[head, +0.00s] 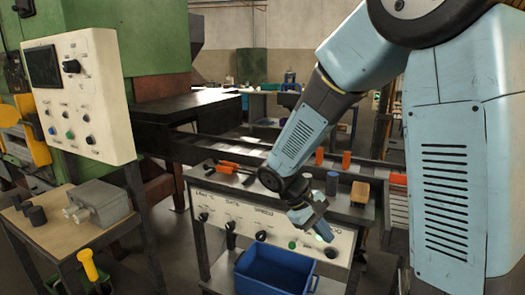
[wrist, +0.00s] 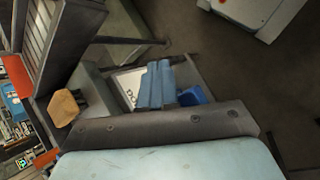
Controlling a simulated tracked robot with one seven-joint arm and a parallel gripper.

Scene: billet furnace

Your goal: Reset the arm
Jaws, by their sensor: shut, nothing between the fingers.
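My light-blue arm comes in from the upper right of the head view and bends down at the elbow. Its end, my gripper (head: 319,228), hangs in front of the cart's panel, above and to the right of the blue bin (head: 274,272). It is shut and empty. In the wrist view, my gripper (wrist: 157,84) shows as blue fingers close together over the white panel, with part of the blue bin (wrist: 192,95) beside them. My wrist hides part of the cart top in the head view.
The cart's control panel (head: 226,222) has several knobs. On its top are a dark cylinder (head: 332,183) and a wooden block (head: 360,192). A white control box (head: 84,95) and a wooden side table (head: 50,233) stand left. Floor between table and cart looks clear.

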